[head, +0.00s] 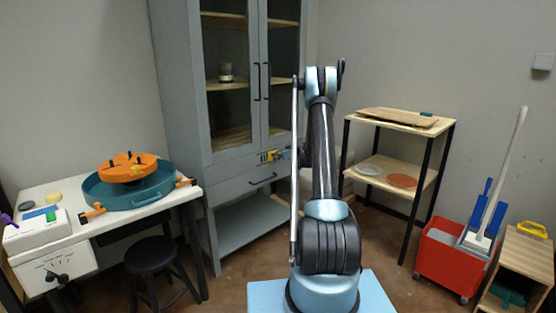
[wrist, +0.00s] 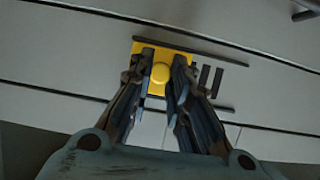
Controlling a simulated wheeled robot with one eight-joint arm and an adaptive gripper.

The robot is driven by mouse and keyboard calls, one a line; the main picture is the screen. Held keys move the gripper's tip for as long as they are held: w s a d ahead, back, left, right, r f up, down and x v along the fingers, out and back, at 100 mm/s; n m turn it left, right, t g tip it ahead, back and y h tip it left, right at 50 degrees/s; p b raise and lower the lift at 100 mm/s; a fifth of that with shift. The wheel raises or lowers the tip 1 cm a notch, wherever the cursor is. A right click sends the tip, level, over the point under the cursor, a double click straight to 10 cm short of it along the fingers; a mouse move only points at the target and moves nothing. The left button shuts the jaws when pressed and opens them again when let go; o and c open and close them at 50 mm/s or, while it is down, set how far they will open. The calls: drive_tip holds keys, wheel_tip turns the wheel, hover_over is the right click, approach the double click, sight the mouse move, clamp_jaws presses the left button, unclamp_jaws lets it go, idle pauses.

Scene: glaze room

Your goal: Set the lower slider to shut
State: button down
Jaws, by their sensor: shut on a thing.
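The slider is a yellow plate (wrist: 178,47) with a round yellow knob (wrist: 160,73), set between two dark rails on the grey cabinet front in the wrist view. My gripper (wrist: 163,85) has its two fingers closed on the knob from either side. The plate stands at the left part of the rails. Dark upright bars (wrist: 206,80) show on the panel to its right.
The grey cabinet (head: 180,110) has two glass doors with dark handles above the slider and a drawer handle (head: 263,179) below. A pottery wheel table (head: 60,190) and stool (head: 150,256) stand left. A wooden shelf (head: 400,118) and red mop bucket (head: 448,264) stand right.

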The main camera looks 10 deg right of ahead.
sight(263, 160)
drive_tip(key=s+a, duration=0.1)
drive_tip(key=a, duration=0.1)
drive_tip(key=s+a, duration=0.3)
drive_tip(key=shift+s+a, duration=0.1)
drive_tip(key=shift+a, duration=0.25)
drive_tip(key=c, duration=1.5)
unclamp_jaws()
drive_tip(key=shift+o, duration=0.2)
drive_tip(key=shift+d, duration=0.1)
drive_tip(key=shift+s+d+r, duration=0.1)
drive_tip(key=shift+s, duration=0.05)
drive_tip(key=v, duration=1.1)
drive_tip(key=shift+s, duration=0.15)
drive_tip(key=shift+d, duration=0.15)
